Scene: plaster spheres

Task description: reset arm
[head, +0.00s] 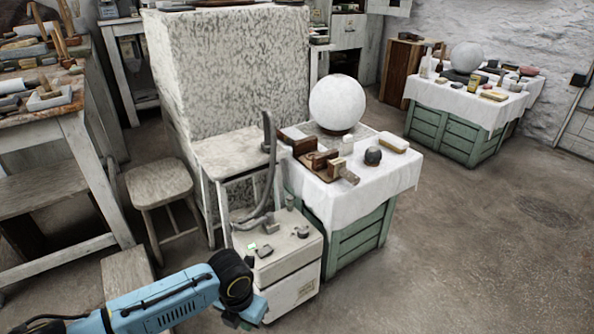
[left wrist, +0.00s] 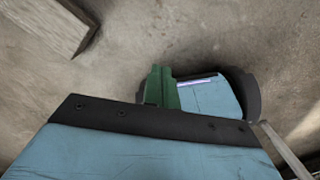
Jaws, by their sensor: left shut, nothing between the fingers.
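My left arm comes in from the lower left of the head view, and its gripper (head: 243,315) hangs low near the bottom edge. It is beside the lower front of the white cabinet (head: 293,293), and I cannot tell if they touch. In the left wrist view, the blue and black gripper body fills the lower part, with a green finger part (left wrist: 160,88) above the floor. The gripper is shut and nothing is held. My right gripper is out of view.
A green cabinet (head: 358,240) with a white cloth bears a plaster sphere (head: 337,102) and wooden tools. A wooden stool (head: 160,184) stands left of the cabinets. Another sphere (head: 466,57) is on a far table. Open floor (head: 470,240) lies to the right.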

